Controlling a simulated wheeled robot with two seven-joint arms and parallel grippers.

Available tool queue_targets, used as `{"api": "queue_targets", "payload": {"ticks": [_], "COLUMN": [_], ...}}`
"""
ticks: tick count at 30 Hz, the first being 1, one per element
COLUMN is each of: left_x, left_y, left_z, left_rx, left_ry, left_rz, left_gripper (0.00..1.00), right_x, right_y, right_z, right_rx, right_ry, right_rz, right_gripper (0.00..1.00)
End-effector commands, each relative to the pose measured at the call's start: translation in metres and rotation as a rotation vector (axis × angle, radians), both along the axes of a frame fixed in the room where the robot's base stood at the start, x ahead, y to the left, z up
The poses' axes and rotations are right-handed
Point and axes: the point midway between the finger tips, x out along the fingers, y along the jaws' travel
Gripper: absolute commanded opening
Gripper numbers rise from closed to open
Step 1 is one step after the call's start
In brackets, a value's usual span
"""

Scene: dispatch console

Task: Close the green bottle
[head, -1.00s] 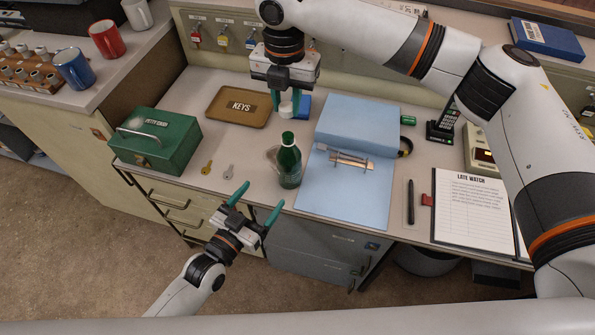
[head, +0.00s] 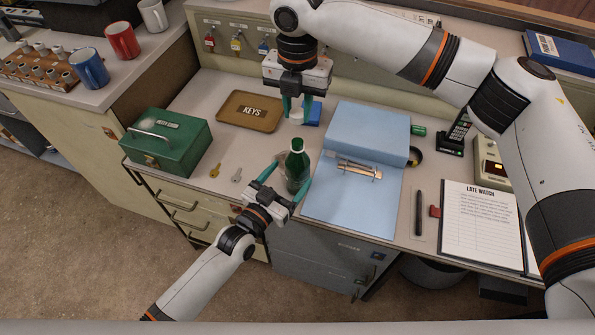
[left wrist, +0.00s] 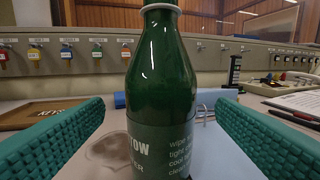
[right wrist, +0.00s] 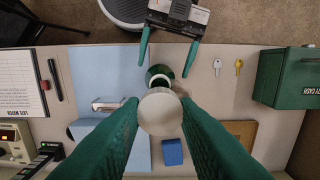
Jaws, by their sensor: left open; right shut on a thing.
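The green bottle (head: 297,172) stands upright on the desk, between the keys and the blue binder. Its neck ends in a pale rim. My left gripper (head: 283,180) is open, with its fingers on either side of the bottle; in the left wrist view the bottle (left wrist: 160,95) stands between the fingers with gaps on both sides. My right gripper (head: 298,108) is shut on a round white cap (right wrist: 160,111), held above the desk behind the bottle. In the right wrist view the cap partly overlaps the bottle's mouth (right wrist: 160,78).
The blue binder (head: 350,205) lies open to the right of the bottle. A green cash box (head: 185,145), two keys (head: 215,170) and a KEYS tray (head: 236,112) are to the left. A small blue box (head: 313,113) sits behind, by the right gripper.

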Motion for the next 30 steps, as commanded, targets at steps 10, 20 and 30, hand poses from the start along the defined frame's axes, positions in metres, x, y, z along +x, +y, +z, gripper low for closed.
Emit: {"api": "queue_targets", "payload": {"ticks": [10, 20, 30], "left_x": [0.031, 0.033, 0.033], "left_y": [-0.021, -0.022, -0.022], "left_z": [0.0, 0.0, 0.0], "left_rx": [0.0, 0.0, 0.001], "left_ry": [0.0, 0.001, 0.001], "left_rz": [-0.001, -0.001, -0.001], "left_gripper": [0.8, 0.8, 0.24], "right_x": [0.0, 0.0, 0.0], "right_y": [0.0, 0.0, 0.0], "right_z": [0.0, 0.0, 0.0], "right_rx": [0.0, 0.0, 0.0], "right_ry": [0.0, 0.0, 0.0], "right_rz": [0.0, 0.0, 0.0], "right_gripper": [0.07, 0.07, 0.07]}}
